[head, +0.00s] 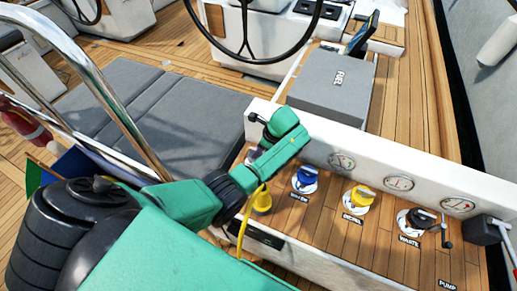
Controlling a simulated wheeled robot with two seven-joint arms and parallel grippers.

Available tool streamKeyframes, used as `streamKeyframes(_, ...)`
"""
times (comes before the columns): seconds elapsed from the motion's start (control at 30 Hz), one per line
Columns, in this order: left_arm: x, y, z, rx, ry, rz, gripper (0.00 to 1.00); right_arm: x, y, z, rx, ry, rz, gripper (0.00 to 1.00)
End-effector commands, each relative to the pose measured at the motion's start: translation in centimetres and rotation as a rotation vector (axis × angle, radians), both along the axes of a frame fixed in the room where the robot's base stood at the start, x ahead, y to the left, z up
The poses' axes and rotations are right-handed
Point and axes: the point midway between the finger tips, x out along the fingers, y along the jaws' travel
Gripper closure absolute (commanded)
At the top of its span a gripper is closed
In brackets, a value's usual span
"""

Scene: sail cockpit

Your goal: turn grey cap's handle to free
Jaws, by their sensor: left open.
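A row of deck fittings runs along a wooden ledge. A small grey-white part (251,156), possibly the grey cap, shows beside my left gripper (281,134). The gripper covers most of it, so its handle position and any contact cannot be told. My left gripper is green, reaches in from the lower left and is open; its fingertips are hard to make out. My right gripper is not in view.
Blue cap (305,179), yellow cap (359,198) and black cap (415,220) stand along the ledge to the right. A yellow plug (262,198) with a cord is close under my wrist. A pump lever (484,231) stands far right. Gauges (399,183) line the low wall behind.

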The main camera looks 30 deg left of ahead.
Motion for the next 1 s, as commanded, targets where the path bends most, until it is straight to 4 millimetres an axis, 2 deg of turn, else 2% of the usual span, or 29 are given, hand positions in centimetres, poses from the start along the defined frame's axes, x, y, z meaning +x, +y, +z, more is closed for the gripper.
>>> streamKeyframes(0.07, 0.0, 0.0, 0.0, 0.0, 0.0, 0.0, 0.55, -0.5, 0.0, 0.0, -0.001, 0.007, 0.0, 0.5)
streamKeyframes(0.1, 0.0, 0.0, 0.0, 0.0, 0.0, 0.0, 0.63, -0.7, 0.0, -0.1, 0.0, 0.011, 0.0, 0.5)
streamKeyframes(0.2, 0.0, 0.0, 0.1, 0.0, 0.0, 0.0, 1.0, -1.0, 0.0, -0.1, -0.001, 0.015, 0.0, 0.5)
streamKeyframes(0.67, 0.1, 0.0, 0.0, 0.001, 0.0, 0.045, 1.0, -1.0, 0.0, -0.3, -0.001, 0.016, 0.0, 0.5)
streamKeyframes(1.0, 0.3, 0.0, -0.1, 0.001, 0.0, 0.26, 1.0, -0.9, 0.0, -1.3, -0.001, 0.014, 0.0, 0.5)
